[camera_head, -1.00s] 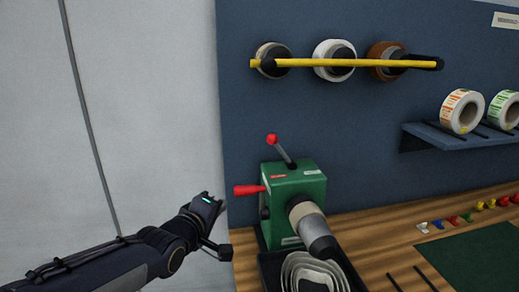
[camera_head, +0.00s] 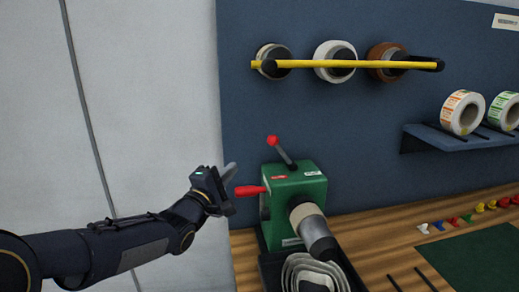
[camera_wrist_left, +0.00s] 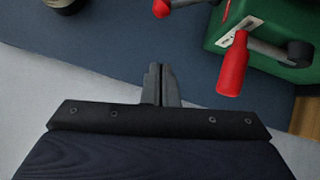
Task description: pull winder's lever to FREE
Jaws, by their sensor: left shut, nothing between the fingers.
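The green winder (camera_head: 295,195) stands on the bench against the blue panel. Its top lever with a red ball (camera_head: 272,141) leans to the left, above a red label and a white label. A red handle (camera_head: 250,190) sticks out of its left side. In the left wrist view the red ball (camera_wrist_left: 161,8) is at the top edge and the red handle (camera_wrist_left: 232,65) is right of my fingers. My left gripper (camera_head: 230,171) is shut and empty, just left of the red handle and below the ball, apart from the ball. My right gripper is out of view.
A yellow bar (camera_head: 345,64) holding several rolls is above the winder. A blue shelf (camera_head: 455,141) with label rolls is at the right. A dark tray with pale nested pieces (camera_head: 312,274) sits in front of the winder. The wall side at left is clear.

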